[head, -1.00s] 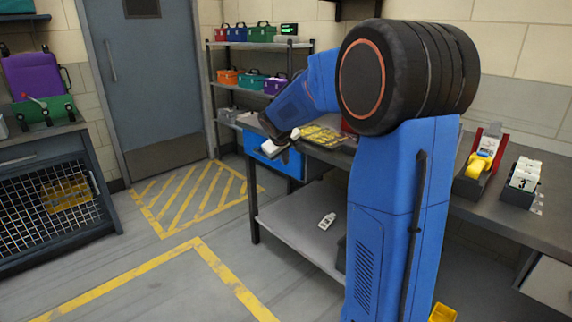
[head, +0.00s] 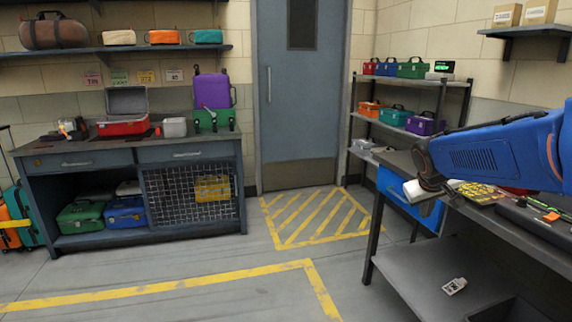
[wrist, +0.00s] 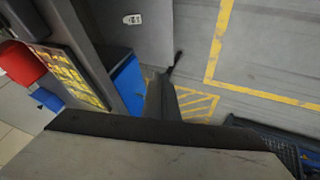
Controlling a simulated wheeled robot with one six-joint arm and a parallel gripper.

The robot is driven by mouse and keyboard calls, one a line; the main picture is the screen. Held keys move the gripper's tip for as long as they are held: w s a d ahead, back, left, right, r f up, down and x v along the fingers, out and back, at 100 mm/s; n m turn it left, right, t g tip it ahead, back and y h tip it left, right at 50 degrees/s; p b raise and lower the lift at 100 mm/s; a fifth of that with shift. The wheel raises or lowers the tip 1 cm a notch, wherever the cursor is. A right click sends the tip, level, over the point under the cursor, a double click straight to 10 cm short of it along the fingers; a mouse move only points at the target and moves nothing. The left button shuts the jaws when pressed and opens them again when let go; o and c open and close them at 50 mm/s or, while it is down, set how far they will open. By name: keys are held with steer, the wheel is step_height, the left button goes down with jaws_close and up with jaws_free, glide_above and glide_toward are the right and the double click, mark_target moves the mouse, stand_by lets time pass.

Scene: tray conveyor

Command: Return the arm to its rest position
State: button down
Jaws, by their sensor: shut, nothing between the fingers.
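My blue arm (head: 500,152) reaches in from the right edge in the head view, over the right workbench. My gripper (head: 427,207) hangs at its left end, beside the bench's blue drawer front. In the wrist view my gripper (wrist: 168,88) points out over the floor, shut and empty. The wide grey part of my wrist fills the bottom of that view. The base of my arm is out of view.
The right bench (head: 413,268) has a yellow-patterned board (head: 478,193) on top and a small white device (head: 455,286) on its lower shelf. A rack (head: 385,128) holds several toolboxes. A left bench (head: 63,165) stands by the wall. The floor between (head: 220,270) is clear.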

steer(key=s+a+f+y, duration=0.1)
steer(key=s+a, duration=0.3)
steer(key=s, duration=0.6)
steer(key=s+a+f+y, duration=0.1)
steer(key=s+a+f, duration=0.3)
steer(key=s, duration=0.6)
steer(key=s+a+f+m+g+y, duration=0.1)
steer(key=s+a, duration=0.3)
steer(key=s, duration=0.7)
steer(key=shift+a+f+y, duration=0.15)
steer(key=shift+f+y, duration=0.25)
steer(key=shift+f, duration=0.4)
steer(key=shift+s, duration=0.1)
